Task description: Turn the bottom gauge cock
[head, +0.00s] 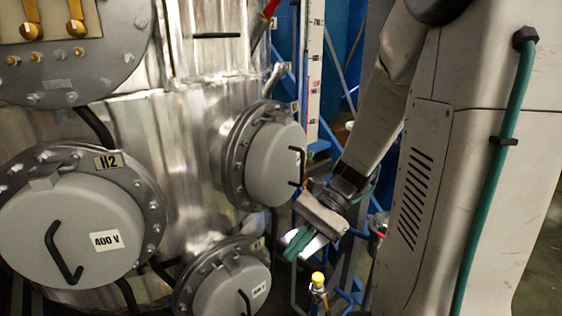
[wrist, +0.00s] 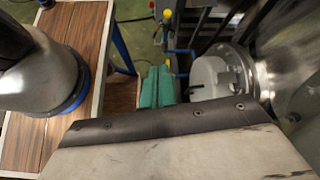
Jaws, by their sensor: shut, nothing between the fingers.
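My gripper (head: 298,244) has green fingers, shut and empty, pointing down-left in the head view, just right of the grey round covers of the metal vessel. The green fingers also show in the wrist view (wrist: 157,88). A tall white gauge strip (head: 315,75) with dark marks stands behind, above my gripper. The wrist view shows a yellow cap (wrist: 167,14) and blue pipe or handle beyond the fingertips. I cannot tell which part is the bottom gauge cock.
The shiny vessel (head: 180,130) fills the left, with protruding covers labelled H2 and 400 V. One cover (head: 276,165) is very close to my gripper. Blue frame bars (head: 335,60) stand behind. A wooden-topped surface (wrist: 85,30) lies left in the wrist view.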

